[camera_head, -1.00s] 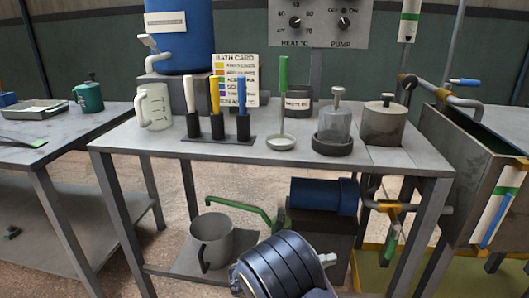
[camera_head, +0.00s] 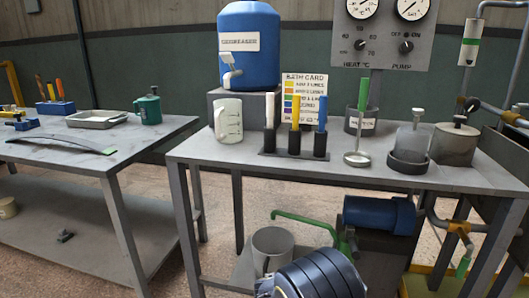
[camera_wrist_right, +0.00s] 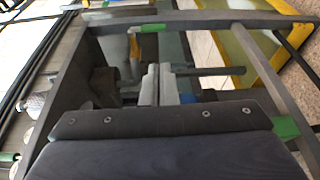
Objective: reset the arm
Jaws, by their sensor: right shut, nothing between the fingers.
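My right gripper (camera_wrist_right: 158,78) shows in the right wrist view, its two pale fingers together with nothing between them. Behind it are the dark frame and a yellow-edged area, low beside the bench; nothing is clearly touched. In the head view a dark ribbed link of my own arm (camera_head: 312,277) comes in at the bottom, in front of the bench's lower shelf. The fingers do not clearly show there. My left gripper is in neither view.
The bench (camera_head: 205,157) holds a blue dispenser (camera_head: 250,60), a clear jug (camera_head: 228,122), a rack with coloured handles (camera_head: 293,152) and a glass vessel (camera_head: 411,142). A second table (camera_head: 85,150) stands left.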

